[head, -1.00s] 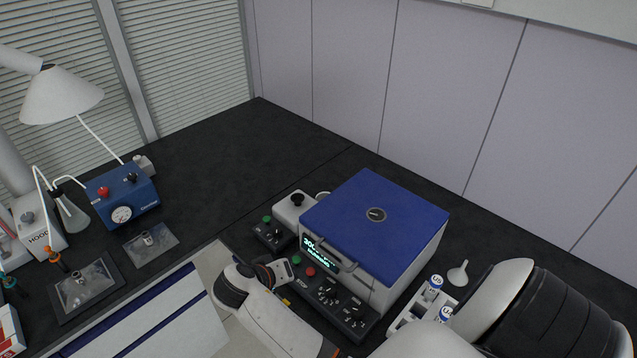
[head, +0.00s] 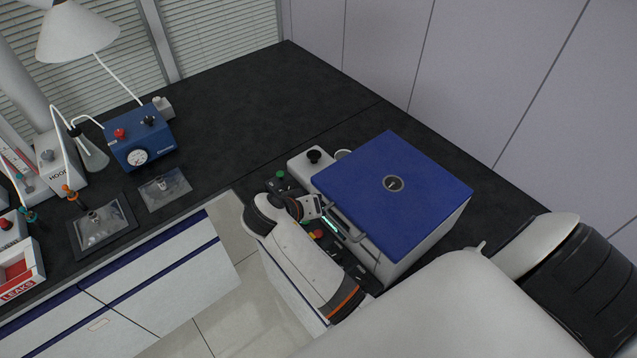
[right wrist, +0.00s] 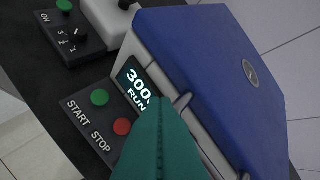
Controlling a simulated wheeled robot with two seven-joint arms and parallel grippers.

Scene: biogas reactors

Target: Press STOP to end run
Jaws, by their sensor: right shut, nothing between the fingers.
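The centrifuge-like machine with a blue lid (head: 400,178) stands on the dark bench. In the right wrist view its lit display (right wrist: 137,88) reads 300-something and RUN, with the last digit covered. Below it are a green START button (right wrist: 99,97) and a red STOP button (right wrist: 122,127). My right gripper (right wrist: 158,108) is shut and empty; its teal fingers overlap the picture just right of the STOP button, and contact cannot be told. In the head view my right gripper (head: 312,206) is over the panel's left part, partly hiding the display. My left gripper is not in view.
A small control box with a black knob (head: 314,156) stands left of the machine. The lid handle (head: 347,225) sticks out near my right gripper. A blue gauge box (head: 140,138) and a hood unit are further left. The back of the bench is clear.

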